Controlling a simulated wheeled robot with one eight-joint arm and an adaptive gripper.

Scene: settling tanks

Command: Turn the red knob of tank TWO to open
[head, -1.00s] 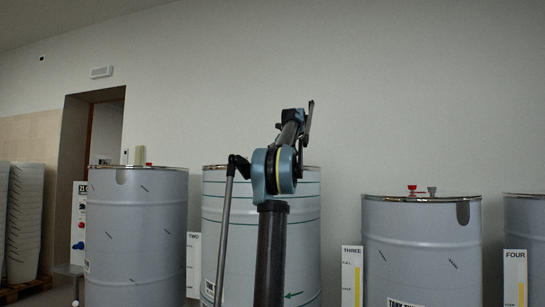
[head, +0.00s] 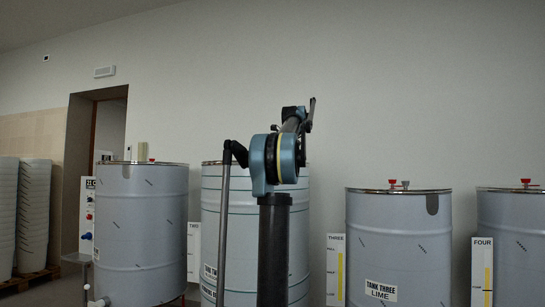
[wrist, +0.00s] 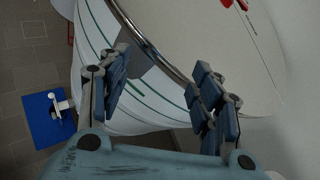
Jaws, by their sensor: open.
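Tank TWO (head: 222,240) is the pale drum with green bands in the head view, partly behind my arm. Its sign (head: 194,245) stands at its left. Its red knob does not show in the head view. In the wrist view, the green-lined drum (wrist: 160,100) and its pale lid (wrist: 190,25) lie below my gripper. A red part (wrist: 229,4), apparently the knob, is cut off by the top edge, so its setting cannot be told. My gripper (wrist: 160,70) is open, its fingers apart over the drum's rim, with nothing held. The red part lies beyond the fingertips.
Tank THREE (head: 398,240) and tank FOUR (head: 515,240) stand to the right, with red knobs on top. Another grey drum (head: 140,225) stands left. In the wrist view, a blue object with a white fitting (wrist: 45,112) is low on the tiled floor.

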